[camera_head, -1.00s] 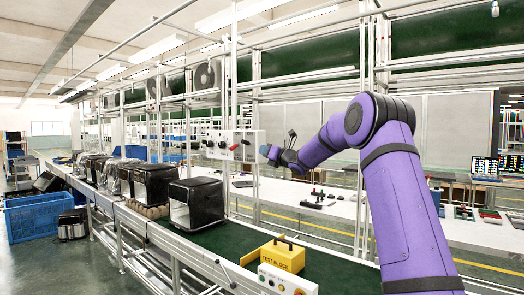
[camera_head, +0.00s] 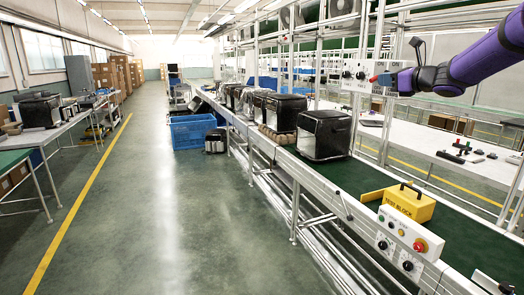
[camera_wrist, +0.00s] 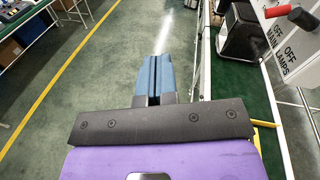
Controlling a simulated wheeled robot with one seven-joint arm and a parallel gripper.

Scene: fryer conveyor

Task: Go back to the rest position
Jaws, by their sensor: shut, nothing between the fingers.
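My gripper (camera_head: 381,79) is at the right of the head view, at the end of my purple arm. Its blue fingers (camera_wrist: 153,78) are together and hold nothing. In the head view it overlaps the white switch panel (camera_head: 352,73). In the wrist view the panel (camera_wrist: 288,40) is at the upper right, apart from the fingers, with a red-tipped lever and a black handle. Green floor shows beyond the fingertips.
The conveyor (camera_head: 372,184) carries several black fryers (camera_head: 325,134) and a yellow test block (camera_head: 407,203). A control box (camera_head: 412,236) with a red button is on its near edge. A blue crate (camera_head: 191,131) stands on the floor. The aisle at left is clear.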

